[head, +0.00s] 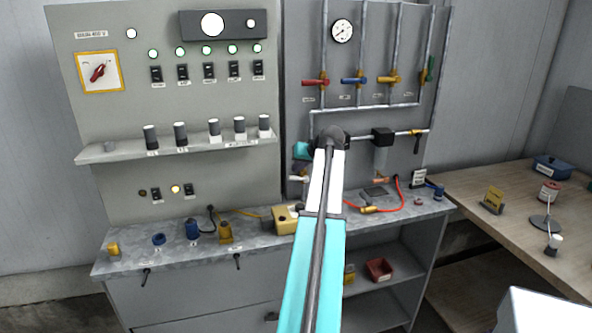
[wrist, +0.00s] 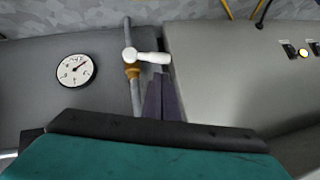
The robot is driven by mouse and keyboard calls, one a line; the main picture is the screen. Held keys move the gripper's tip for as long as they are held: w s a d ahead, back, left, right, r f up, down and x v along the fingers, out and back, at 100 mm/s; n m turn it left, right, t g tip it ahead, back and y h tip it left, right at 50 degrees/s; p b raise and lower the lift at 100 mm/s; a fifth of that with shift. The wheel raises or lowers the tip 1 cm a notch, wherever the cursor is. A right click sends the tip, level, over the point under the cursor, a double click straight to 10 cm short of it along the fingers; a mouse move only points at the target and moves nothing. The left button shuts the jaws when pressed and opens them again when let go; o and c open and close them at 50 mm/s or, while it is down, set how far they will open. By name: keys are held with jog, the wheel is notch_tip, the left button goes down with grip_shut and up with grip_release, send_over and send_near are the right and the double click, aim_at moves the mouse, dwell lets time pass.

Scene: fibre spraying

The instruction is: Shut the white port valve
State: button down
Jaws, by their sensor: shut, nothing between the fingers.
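The white port valve has a white lever (wrist: 150,57) on a brass body (wrist: 132,70), on a grey pipe in the wrist view. The lever lies across the pipe and points right. In the head view the white lever (head: 297,179) shows small, just left of my arm and above the counter. My gripper (wrist: 160,80) is shut and empty. Its fingertips are just below the lever in the wrist view, close to its free end; I cannot tell whether they touch it. In the head view my arm hides most of the gripper.
Red (head: 315,82), blue (head: 353,80) and yellow (head: 388,79) valve levers sit higher on the panel. A pressure gauge (wrist: 76,70) is left of the pipe in the wrist view. The counter (head: 130,258) holds several small parts and a red hose (head: 398,196).

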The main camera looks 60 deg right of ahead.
jog(key=shift+r, duration=0.1)
jog(key=w+d+r+v, duration=0.1)
jog(key=v, duration=1.1)
jog(key=shift+r, duration=0.65)
jog(key=shift+s, duration=0.1)
